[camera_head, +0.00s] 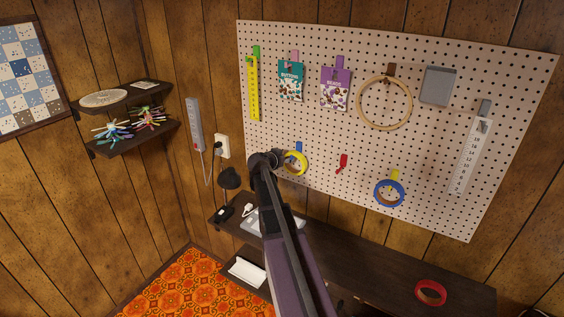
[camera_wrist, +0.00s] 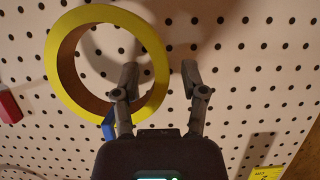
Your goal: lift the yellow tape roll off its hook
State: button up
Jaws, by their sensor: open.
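The yellow tape roll (camera_head: 297,174) hangs on a blue hook (camera_head: 299,146) low on the left half of the white pegboard. In the wrist view the yellow tape roll (camera_wrist: 52,62) is a large ring at the left, and part of the blue hook (camera_wrist: 108,127) shows at its lower edge. My gripper (camera_wrist: 160,74) is open. One finger overlaps the ring's hole and the other is outside it, with the right side of the band between them in the picture. I cannot tell whether they touch it. In the head view my gripper (camera_head: 278,158) is at the roll's left side.
A red hook (camera_head: 343,163) is empty right of the roll. A blue tape roll (camera_head: 377,193) hangs farther right, and a yellow ruler (camera_head: 253,88) hangs up left. A dark table (camera_head: 370,266) below holds a red tape roll (camera_head: 431,302).

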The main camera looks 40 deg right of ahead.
grip_shut()
dwell(0.3)
jog(key=shift+r, duration=0.2)
jog(key=shift+w+r+p, duration=0.1)
jog(key=shift+r+p, duration=0.65)
jog(key=shift+p, duration=0.15)
jog(key=shift+r, duration=0.2)
jog(key=shift+a, duration=0.15)
jog(key=s+a, duration=0.3)
jog(key=a, duration=0.6)
jog(key=shift+s, duration=0.4)
dwell(1.6)
